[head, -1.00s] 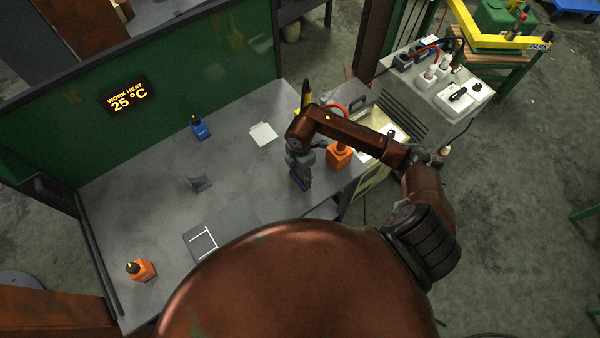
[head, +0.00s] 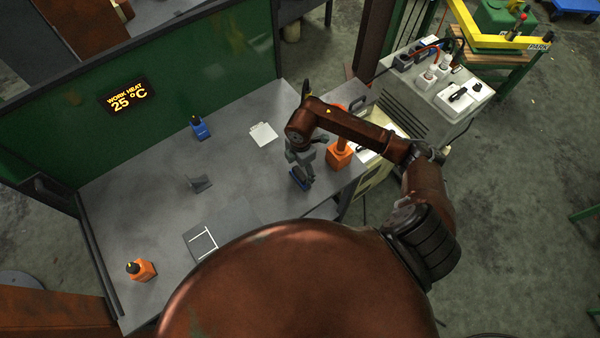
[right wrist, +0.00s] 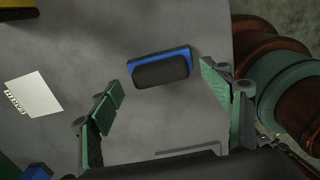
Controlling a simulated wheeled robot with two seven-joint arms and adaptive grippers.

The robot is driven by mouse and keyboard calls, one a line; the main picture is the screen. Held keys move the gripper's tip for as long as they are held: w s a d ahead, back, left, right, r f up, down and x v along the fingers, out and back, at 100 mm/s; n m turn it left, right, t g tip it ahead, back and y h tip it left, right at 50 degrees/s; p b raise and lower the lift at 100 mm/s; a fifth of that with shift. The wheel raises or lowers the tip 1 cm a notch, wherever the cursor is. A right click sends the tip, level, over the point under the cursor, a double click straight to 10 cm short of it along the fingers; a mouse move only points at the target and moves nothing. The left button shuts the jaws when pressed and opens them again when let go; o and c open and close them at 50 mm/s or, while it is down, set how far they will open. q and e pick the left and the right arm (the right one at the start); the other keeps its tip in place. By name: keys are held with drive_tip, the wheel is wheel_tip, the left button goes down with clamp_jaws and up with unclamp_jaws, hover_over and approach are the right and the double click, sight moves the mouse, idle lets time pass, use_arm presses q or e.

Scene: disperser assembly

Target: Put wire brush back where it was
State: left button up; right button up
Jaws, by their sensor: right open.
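The wire brush (head: 300,180), as I take it, is a blue block with a dark top and lies on the grey table near its right edge. In the right wrist view the brush (right wrist: 160,68) lies flat just beyond my right gripper's fingertips. My right gripper (head: 302,168) is over the brush. Its green-padded fingers (right wrist: 163,92) stand wide apart, one on each side, with a gap between each finger and the brush. The gripper is empty. My left gripper is not in view.
An orange holder (head: 339,156) stands close to the right of the gripper. A blue holder (head: 200,128) and white cards (head: 263,134) are towards the back. A grey bracket (head: 199,183) and an orange bottle (head: 141,270) are to the left. The table's middle is clear.

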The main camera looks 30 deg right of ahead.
sight(300, 173)
wheel_tip(300, 173, up, 9)
idle(0.3)
